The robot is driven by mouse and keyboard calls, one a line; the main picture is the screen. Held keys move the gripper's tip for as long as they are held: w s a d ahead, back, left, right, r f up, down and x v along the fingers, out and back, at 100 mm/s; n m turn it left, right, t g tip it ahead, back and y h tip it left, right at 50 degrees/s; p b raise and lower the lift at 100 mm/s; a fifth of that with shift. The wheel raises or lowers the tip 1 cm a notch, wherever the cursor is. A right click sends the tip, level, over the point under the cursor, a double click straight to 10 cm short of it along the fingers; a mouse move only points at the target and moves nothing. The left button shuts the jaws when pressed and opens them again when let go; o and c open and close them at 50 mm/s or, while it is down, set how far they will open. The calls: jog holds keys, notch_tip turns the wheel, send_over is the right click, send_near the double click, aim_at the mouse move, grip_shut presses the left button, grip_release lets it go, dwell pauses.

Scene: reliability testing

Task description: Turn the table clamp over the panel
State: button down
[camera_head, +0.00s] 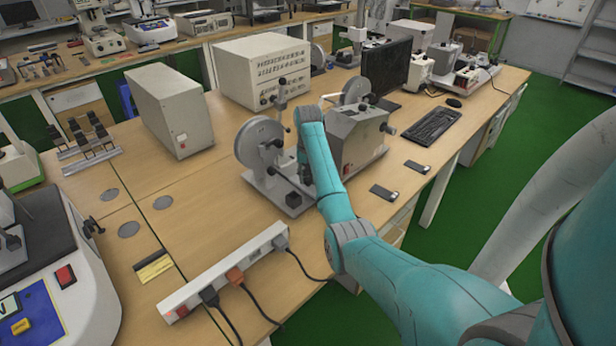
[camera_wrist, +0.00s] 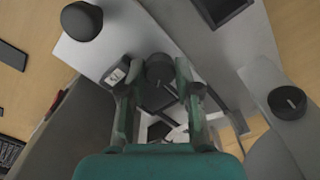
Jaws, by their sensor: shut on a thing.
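My gripper (camera_wrist: 157,72) shows in the wrist view with its two fingers on either side of a dark round-ended clamp part (camera_wrist: 160,67), shut on it. Light metal parts and dark bars lie below and between the fingers, partly hidden by them. In the head view my arm reaches down to a grey bench machine (camera_head: 358,140) with round discs; my arm link hides the gripper and the clamp there. I cannot tell which surface is the panel, or whether the clamp lies over it.
A grey disc (camera_head: 259,142) stands close left of my arm. Dark knobs (camera_wrist: 82,20) and (camera_wrist: 287,102) flank the gripper in the wrist view. A white power strip (camera_head: 225,275) with cables lies in front. A keyboard (camera_head: 432,126) is at right. Bare wood lies left of the machine.

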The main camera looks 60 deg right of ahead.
jog(key=m, duration=0.4)
jog(key=shift+m, duration=1.8)
jog(key=c, duration=0.8)
grip_release()
